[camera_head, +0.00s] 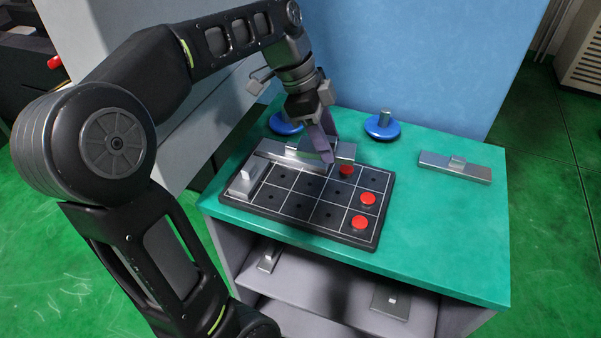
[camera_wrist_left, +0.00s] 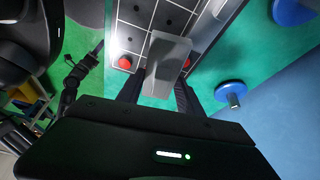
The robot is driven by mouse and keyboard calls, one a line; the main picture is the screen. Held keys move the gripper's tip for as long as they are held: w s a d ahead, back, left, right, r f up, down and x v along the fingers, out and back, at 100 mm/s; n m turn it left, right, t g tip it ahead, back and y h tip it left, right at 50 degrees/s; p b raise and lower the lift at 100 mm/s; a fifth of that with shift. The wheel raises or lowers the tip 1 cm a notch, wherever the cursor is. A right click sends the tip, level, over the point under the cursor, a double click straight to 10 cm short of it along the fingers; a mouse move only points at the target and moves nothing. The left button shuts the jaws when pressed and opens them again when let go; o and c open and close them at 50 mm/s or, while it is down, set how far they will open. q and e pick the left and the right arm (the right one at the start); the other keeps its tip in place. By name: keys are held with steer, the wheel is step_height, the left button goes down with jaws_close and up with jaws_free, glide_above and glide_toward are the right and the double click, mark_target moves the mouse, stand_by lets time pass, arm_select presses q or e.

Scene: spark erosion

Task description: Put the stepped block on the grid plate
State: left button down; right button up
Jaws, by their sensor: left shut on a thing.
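My left gripper (camera_head: 324,152) is over the back edge of the black grid plate (camera_head: 300,228), pointing down. It is shut on a grey metal block, taken as the stepped block (camera_wrist_left: 167,58), which shows between the fingers in the left wrist view. In the head view the fingers partly hide this block. The plate has white lines and small dark holes. I cannot tell whether the held block touches the plate. Another metal block (camera_head: 243,184) with a raised step sits at the plate's left end. My right gripper is not clear; a dark arm shows at left in the wrist view.
Red discs (camera_head: 367,198) sit in the plate's right column. Blue round knobs (camera_head: 382,127) stand at the back near the blue wall. Metal pieces lie on the shelf below. The table's right front is clear.

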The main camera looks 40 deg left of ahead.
arm_select(q)
steer(key=shift+s+d+r+m+g, duration=0.1)
steer(key=shift+s+d+m+g, duration=0.15)
steer(key=shift+m, duration=0.65)
glide_above(330, 190)
steer(key=a, duration=0.1)
steer(key=shift+s+a+f, duration=0.1)
steer(key=shift+f, duration=1.5)
steer(key=shift+s+a+f, duration=0.1)
steer(key=shift+f, duration=1.45)
steer(key=shift+f, duration=1.85)
steer(key=shift+f, duration=0.1)
steer(key=shift+f, duration=0.15)
steer(key=c, duration=0.8)
jaws_free()
